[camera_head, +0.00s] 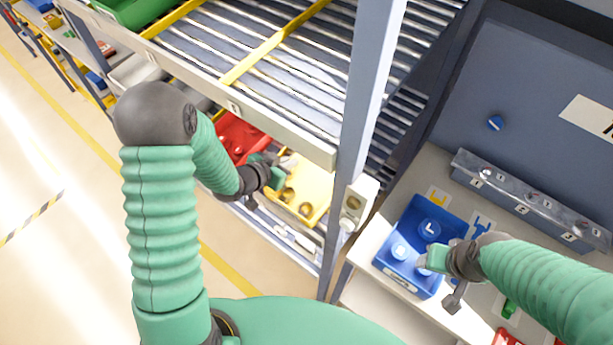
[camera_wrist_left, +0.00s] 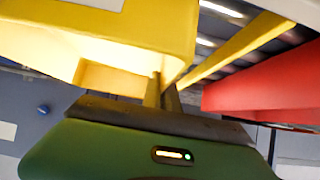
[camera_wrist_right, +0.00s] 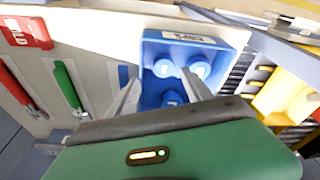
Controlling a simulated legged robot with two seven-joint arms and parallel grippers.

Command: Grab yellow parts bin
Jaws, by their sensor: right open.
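The yellow parts bin (camera_head: 303,190) sits on the lower level of the rack in the head view, with a few round brown parts inside. It fills the upper left of the left wrist view (camera_wrist_left: 110,40). My left gripper (camera_head: 286,163) is at the bin's near upper edge. In the left wrist view its fingers (camera_wrist_left: 163,85) are close together on the bin's wall, and their tips are partly hidden. My right gripper (camera_head: 425,262) is open above the front of the blue bin (camera_head: 408,225), its fingers spread in the right wrist view (camera_wrist_right: 160,78).
A red bin (camera_head: 238,135) stands directly left of the yellow one. The upper roller shelf (camera_head: 260,60) overhangs both, and a grey rack post (camera_head: 362,100) stands to their right. The blue bin with round caps rests on the white workbench (camera_head: 375,250).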

